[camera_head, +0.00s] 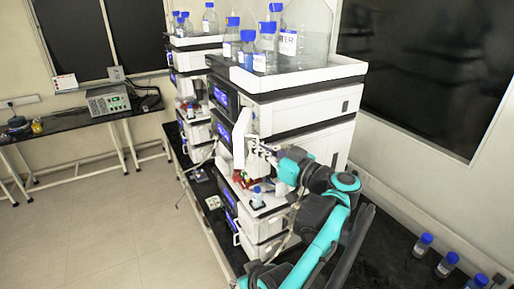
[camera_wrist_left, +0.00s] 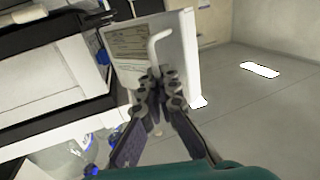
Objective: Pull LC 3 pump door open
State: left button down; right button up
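The white pump door (camera_head: 241,132) stands swung out from the front of the near column stack. In the left wrist view the door (camera_wrist_left: 185,55) shows a printed label and a bent white handle (camera_wrist_left: 154,50). My left gripper (camera_head: 262,152) is beside the door in the head view. In the left wrist view its dark fingertips (camera_wrist_left: 158,80) come together around the lower end of the handle and appear shut on it; the contact itself is partly hidden by the fingers. My right gripper is not in view.
A tray (camera_head: 300,78) of blue-capped bottles tops the near stack. A small bottle (camera_head: 257,197) stands on a ledge below the door. A second stack (camera_head: 195,60) is behind. Several bottles stand on the black bench at lower right. The floor (camera_head: 120,230) at left is clear.

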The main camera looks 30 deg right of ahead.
pick_arm(q)
jog(key=c, duration=2)
grip_release()
jog(key=shift+r, duration=0.15)
jog(key=shift+w+d, duration=0.1)
jog(key=shift+w, duration=0.05)
jog(key=shift+s, duration=0.25)
jog(key=v, duration=0.7)
jog(key=shift+s, duration=0.15)
